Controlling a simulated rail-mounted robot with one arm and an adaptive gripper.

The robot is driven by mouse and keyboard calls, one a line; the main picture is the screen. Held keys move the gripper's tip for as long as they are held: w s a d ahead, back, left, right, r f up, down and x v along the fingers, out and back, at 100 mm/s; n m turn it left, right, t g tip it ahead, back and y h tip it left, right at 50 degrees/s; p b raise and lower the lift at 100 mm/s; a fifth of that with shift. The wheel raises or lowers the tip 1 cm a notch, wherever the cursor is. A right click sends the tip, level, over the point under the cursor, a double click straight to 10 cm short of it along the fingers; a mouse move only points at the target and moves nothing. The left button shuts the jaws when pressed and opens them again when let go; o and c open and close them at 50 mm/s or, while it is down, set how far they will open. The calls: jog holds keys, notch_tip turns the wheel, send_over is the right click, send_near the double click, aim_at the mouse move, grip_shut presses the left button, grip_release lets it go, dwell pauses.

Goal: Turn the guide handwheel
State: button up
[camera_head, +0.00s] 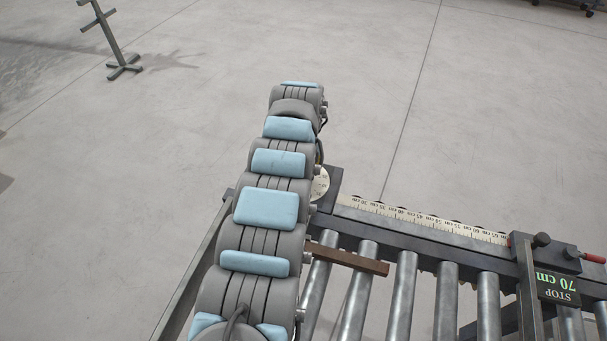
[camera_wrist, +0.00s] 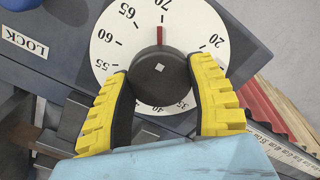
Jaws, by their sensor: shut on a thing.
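The guide handwheel (camera_wrist: 158,76) is a round black knob with a small pale square at its centre, in front of a white numbered dial (camera_wrist: 113,48). A red pointer (camera_wrist: 161,37) above the knob points close to the 70 mark. My gripper (camera_wrist: 161,68) has yellow and black fingers, one on each side of the handwheel, shut on it. In the head view my arm hides the gripper and the handwheel. Only an edge of the dial (camera_head: 321,185) shows there.
A LOCK label (camera_wrist: 24,43) and a blue knob (camera_wrist: 20,4) lie left of the dial in the wrist view. In the head view a ruler (camera_head: 420,218) runs beside metal rollers (camera_head: 404,285). A stop display (camera_head: 557,287) reads 70 cm. A brown bar (camera_head: 347,259) crosses the rollers.

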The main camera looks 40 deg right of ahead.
jog(key=shift+m, duration=0.3)
dwell(0.4)
jog(key=o, duration=1.3)
jog(key=shift+c, duration=0.2)
notch_tip(320, 180, up, 12)
jog(key=shift+d, duration=0.1)
